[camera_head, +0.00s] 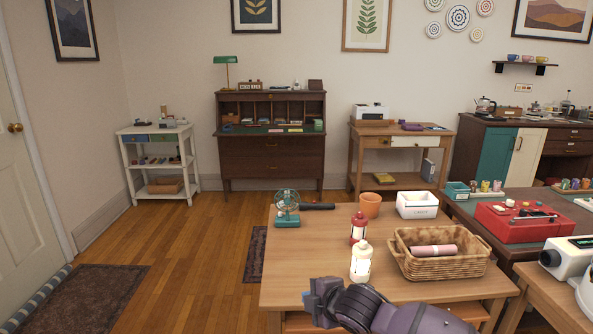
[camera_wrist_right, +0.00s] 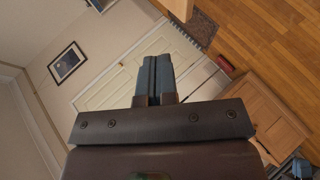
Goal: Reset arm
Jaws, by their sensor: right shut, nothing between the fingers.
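My right arm comes in from the bottom right of the head view, in front of the near edge of the wooden table (camera_head: 330,258). Its gripper (camera_head: 312,301) points left and is partly hidden by the wrist. In the right wrist view the two fingers (camera_wrist_right: 154,80) are together with nothing between them. My left arm and gripper are not in view.
Open wooden floor (camera_head: 190,250) lies to the left.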

